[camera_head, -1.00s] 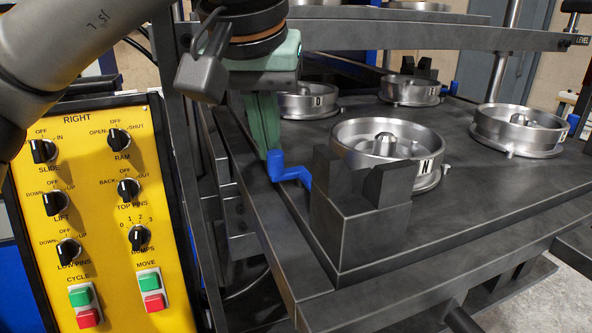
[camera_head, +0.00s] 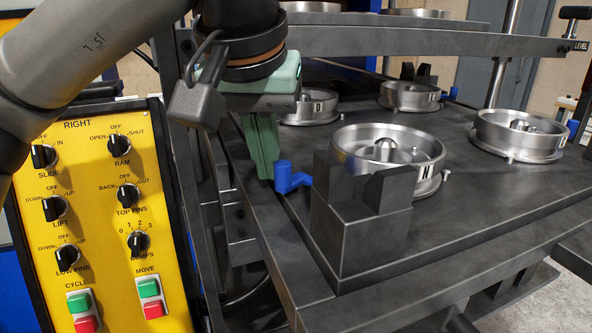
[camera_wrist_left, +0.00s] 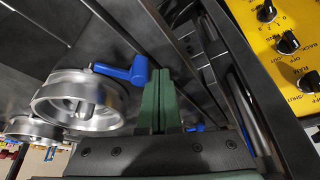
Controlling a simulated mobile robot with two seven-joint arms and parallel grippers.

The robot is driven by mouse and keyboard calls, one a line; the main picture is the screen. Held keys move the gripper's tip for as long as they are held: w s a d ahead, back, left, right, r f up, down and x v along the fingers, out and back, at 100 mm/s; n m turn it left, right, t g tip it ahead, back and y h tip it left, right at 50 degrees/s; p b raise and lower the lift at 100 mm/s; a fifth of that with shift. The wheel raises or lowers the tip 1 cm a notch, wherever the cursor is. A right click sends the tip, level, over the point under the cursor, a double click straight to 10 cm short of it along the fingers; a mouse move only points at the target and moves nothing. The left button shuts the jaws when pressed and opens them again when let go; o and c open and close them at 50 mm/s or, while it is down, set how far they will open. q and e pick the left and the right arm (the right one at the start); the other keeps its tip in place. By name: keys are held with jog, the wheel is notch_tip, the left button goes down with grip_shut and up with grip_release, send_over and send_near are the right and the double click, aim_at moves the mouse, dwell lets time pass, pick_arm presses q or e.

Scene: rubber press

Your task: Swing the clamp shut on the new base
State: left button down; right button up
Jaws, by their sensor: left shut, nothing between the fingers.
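The round metal base marked N (camera_head: 432,170) sits on the dark table behind a dark notched block, which hides part of its front; I take it for the new base. A blue clamp (camera_head: 284,177) stands at the table's left edge, with its arm pointing right. My left gripper (camera_head: 266,176) is shut and empty, pointing down just left of the clamp's upright part. In the left wrist view, the green fingers (camera_wrist_left: 158,82) are beside the clamp (camera_wrist_left: 138,70), and its arm reaches toward the base's rim (camera_wrist_left: 62,84). I cannot tell whether arm and rim touch. My right gripper is not in view.
The dark notched block (camera_head: 362,235) stands at the table's front corner. More round bases, one marked D (camera_head: 310,112) and one at the right (camera_head: 520,135), sit further back. A yellow control panel (camera_head: 95,215) stands close at left. A beam (camera_head: 430,40) crosses above.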

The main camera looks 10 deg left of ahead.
aim_at(288, 183)
pick_arm(q)
jog(key=shift+s+d, duration=0.15)
jog(key=shift+s, duration=0.25)
jog(key=shift+s+d, duration=0.25)
jog(key=shift+s, duration=0.05)
jog(key=shift+s+d+p, duration=0.3)
jog(key=shift+d+p, duration=0.05)
jog(key=shift+p, duration=0.1)
jog(key=shift+d, duration=0.1)
jog(key=shift+s+d, duration=0.2)
jog(key=shift+d, duration=0.15)
jog(key=shift+d+p, duration=0.2)
jog(key=shift+p, duration=0.25)
jog(key=shift+s+d, duration=0.1)
jog(key=shift+d, duration=0.1)
jog(key=shift+d+p, duration=0.25)
jog(key=shift+p, duration=0.15)
